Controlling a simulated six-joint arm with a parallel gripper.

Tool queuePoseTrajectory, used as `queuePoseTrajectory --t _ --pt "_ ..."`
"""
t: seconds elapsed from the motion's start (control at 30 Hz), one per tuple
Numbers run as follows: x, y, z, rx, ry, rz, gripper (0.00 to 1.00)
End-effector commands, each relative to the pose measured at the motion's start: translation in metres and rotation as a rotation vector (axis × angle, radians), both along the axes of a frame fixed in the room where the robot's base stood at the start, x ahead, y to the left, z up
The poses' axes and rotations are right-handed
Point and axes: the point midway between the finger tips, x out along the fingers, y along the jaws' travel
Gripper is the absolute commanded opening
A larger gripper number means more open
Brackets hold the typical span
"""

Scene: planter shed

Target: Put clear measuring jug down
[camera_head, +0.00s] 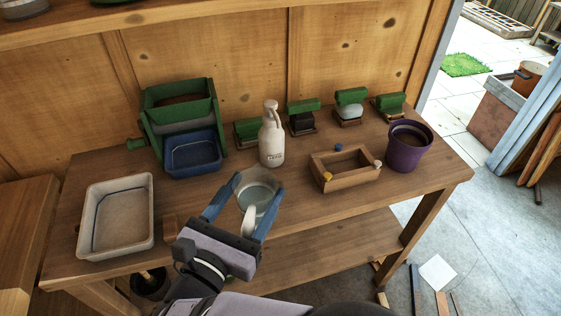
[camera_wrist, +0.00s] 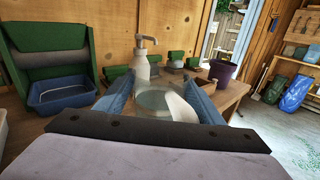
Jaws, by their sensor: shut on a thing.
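The clear measuring jug (camera_head: 258,192) is between the two blue fingers of my gripper (camera_head: 240,198), at the front middle of the wooden bench. My gripper is shut on the jug. Its pale handle (camera_head: 249,221) faces back toward my wrist. In the wrist view the jug (camera_wrist: 160,101) shows between the fingers, its lower part hidden by the gripper body. I cannot tell whether the jug's base touches the bench.
A white pump bottle (camera_head: 271,140) stands just behind the jug. A wooden box frame (camera_head: 323,180) and purple pot (camera_head: 404,154) are to the right. A grey tray (camera_head: 88,223) and blue bin (camera_head: 192,172) are to the left. Bare bench (camera_head: 180,200) lies left of the jug.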

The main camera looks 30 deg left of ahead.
Motion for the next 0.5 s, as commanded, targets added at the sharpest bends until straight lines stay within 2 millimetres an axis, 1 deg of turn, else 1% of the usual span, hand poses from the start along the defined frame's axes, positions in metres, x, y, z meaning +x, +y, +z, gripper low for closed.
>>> queuePoseTrajectory --t 0.03,0.3,0.4,0.5 --pt "0.014 -0.001 0.001 -0.001 -0.001 -0.007 0.3" --pt "0.075 0.005 0.002 -0.002 -0.001 -0.005 0.3" --pt "0.095 0.007 0.002 -0.001 -0.001 -0.005 0.3" --pt "0.111 0.009 0.001 -0.001 -0.001 -0.002 0.3"
